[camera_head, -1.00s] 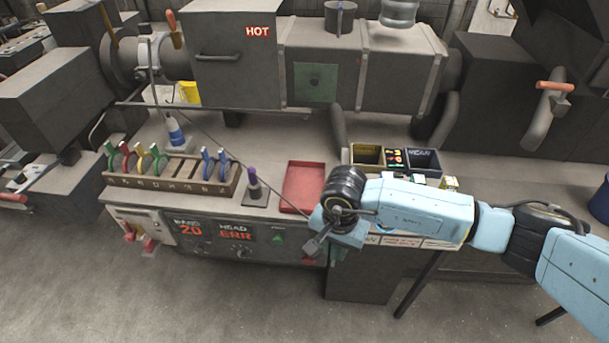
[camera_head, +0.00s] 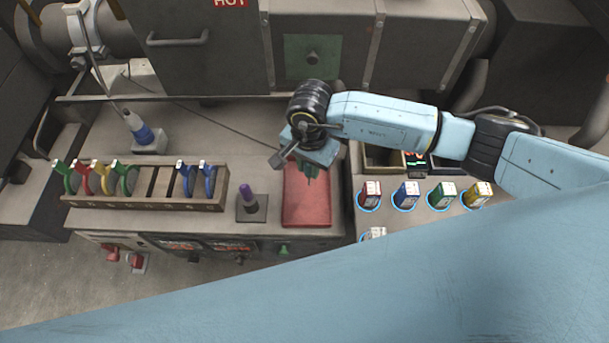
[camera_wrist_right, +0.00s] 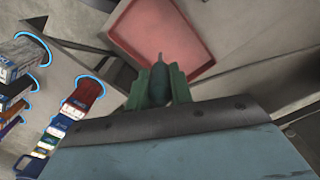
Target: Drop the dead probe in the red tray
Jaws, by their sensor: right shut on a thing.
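The red tray (camera_head: 307,208) lies on the bench in the middle of the head view. It also shows at the top of the right wrist view (camera_wrist_right: 190,50). My right gripper (camera_head: 309,176) hangs over the rear part of the tray. Its green fingers are shut on a dark, pointed probe (camera_wrist_right: 159,80), whose tip points toward the tray in the wrist view. The probe appears above the tray floor, though the exact height is hard to tell. My left gripper is out of view.
A wooden rack (camera_head: 140,195) with coloured clips stands at left. The hot machine (camera_head: 205,60) is behind.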

